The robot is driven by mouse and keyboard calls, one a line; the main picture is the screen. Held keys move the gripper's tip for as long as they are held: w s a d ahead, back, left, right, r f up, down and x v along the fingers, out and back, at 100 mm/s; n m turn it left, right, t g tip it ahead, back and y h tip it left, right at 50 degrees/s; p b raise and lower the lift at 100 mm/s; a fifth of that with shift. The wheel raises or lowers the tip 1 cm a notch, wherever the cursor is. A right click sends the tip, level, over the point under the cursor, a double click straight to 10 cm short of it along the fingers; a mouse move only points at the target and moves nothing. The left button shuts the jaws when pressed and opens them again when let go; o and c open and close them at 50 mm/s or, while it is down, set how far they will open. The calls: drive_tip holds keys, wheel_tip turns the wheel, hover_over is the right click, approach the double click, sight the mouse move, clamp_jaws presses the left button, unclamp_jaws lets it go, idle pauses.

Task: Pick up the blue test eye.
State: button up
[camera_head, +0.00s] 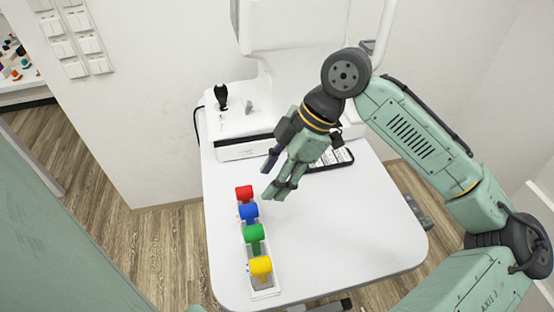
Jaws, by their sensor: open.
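The yellow test eye (260,266) is at the front end of the row. My gripper (270,182) is open and empty. It is above the table, to the right of and behind the blue test eye in the picture, apart from it. Its fingers point down and to the left.
A white eye-test machine (300,80) with a black joystick (221,95) stands at the back of the table. A keypad (332,160) lies behind my gripper, partly hidden by it. The table's middle and right front are clear.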

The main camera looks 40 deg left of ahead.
sight(252, 206)
drive_tip(key=b+x, duration=0.2)
drive_tip(key=x, duration=0.7)
drive_tip(key=shift+s+f, duration=0.2)
drive_tip(key=shift+s, duration=0.05)
drive_tip(key=shift+c, duration=0.2)
drive_tip(key=c, duration=0.8)
drive_tip(key=shift+r, duration=0.1)
drive_tip(key=shift+r+p, duration=0.8)
drive_tip(key=shift+r, duration=1.15)
